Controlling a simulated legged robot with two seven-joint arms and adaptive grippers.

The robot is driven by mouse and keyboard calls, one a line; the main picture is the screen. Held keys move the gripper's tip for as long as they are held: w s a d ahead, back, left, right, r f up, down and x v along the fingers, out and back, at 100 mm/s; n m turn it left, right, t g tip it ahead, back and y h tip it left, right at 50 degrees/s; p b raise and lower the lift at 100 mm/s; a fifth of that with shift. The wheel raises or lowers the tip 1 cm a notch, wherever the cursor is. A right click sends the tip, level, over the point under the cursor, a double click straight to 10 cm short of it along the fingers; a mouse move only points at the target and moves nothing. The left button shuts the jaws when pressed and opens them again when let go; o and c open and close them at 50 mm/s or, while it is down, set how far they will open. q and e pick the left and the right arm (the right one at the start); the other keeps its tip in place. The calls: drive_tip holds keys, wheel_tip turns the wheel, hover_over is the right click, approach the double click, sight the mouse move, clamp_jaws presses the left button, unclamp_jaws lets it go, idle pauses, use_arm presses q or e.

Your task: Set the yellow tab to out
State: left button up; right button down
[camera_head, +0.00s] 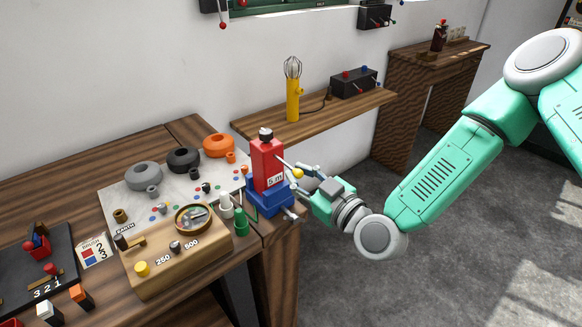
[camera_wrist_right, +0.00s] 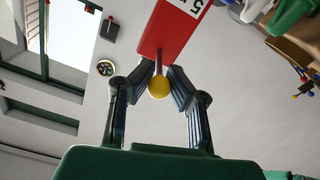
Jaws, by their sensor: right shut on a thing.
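The yellow tab (camera_head: 298,173) is a small ball on the end of a thin rod that sticks out of the side of a red block (camera_head: 266,152) with a "5 m" label and a black cap. The red block stands on a blue base (camera_head: 270,196) at the table's right edge. My right gripper (camera_head: 300,178) reaches in from the right. In the right wrist view the yellow tab (camera_wrist_right: 159,88) sits between my right gripper's fingers (camera_wrist_right: 162,76), which are shut on it, with the red block (camera_wrist_right: 170,28) just beyond. My left gripper is not in view.
A wooden box (camera_head: 178,262) with a dial, a yellow knob and switches stands left of the red block. White and green pieces (camera_head: 241,221) stand close to the blue base. A shelf (camera_head: 350,111) holds a yellow whisk (camera_head: 293,92) and a black box (camera_head: 354,82). Open floor lies right.

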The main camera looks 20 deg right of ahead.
drive_tip(key=c, duration=1.5)
unclamp_jaws()
drive_tip(key=shift+o, duration=0.2)
drive_tip(key=shift+s+d, duration=0.2)
drive_tip(key=shift+s, duration=0.15)
drive_tip(key=v, duration=1.1)
